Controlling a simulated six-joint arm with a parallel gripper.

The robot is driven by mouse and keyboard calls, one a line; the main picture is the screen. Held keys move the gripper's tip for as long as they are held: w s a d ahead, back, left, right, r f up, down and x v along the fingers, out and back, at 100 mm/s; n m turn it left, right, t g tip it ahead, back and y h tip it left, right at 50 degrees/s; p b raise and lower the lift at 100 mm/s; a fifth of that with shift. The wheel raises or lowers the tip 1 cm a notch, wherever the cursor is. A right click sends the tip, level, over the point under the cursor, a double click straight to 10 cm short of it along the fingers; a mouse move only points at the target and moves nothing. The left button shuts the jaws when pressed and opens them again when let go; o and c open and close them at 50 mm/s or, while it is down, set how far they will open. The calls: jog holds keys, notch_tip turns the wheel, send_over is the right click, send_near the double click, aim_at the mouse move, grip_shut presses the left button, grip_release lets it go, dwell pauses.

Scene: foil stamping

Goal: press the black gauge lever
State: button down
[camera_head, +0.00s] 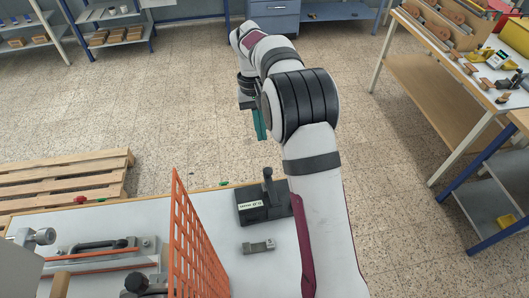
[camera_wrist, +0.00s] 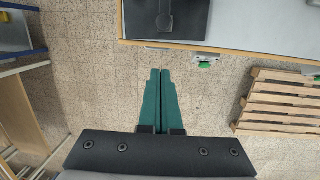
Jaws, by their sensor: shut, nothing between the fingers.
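The black gauge (camera_head: 255,207) is a dark block with a pale label on its front, standing on the white bench top near its far edge. Its black lever (camera_head: 268,178) stands upright at the block's far side with a rounded knob on top. In the wrist view the gauge (camera_wrist: 187,14) is at the top edge, partly cut off, with the lever (camera_wrist: 165,22) seen from above. My gripper (camera_head: 262,137) has teal fingers, held beyond the bench's far edge over the floor. Its fingertips (camera_wrist: 160,71) are together and empty, apart from the gauge and lever.
An orange mesh panel (camera_head: 190,240) stands upright left of the gauge. A small metal block (camera_head: 258,246) lies in front of it. A green button (camera_wrist: 204,64) sits at the bench edge. A wooden pallet (camera_head: 65,180) lies on the floor. A workbench with parts (camera_head: 420,70) stands at right.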

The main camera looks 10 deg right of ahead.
aim_at(271, 186)
jog(key=shift+f, duration=0.1)
jog(key=s+f, duration=0.4)
jog(key=f, duration=0.2)
jog(key=shift+d+f, duration=0.25)
jog(key=shift+f, duration=0.1)
jog(key=shift+s+r, duration=0.15)
dwell(0.3)
jog(key=shift+s+r+t, duration=0.1)
jog(key=shift+r+t, duration=0.1)
jog(key=shift+t, duration=0.2)
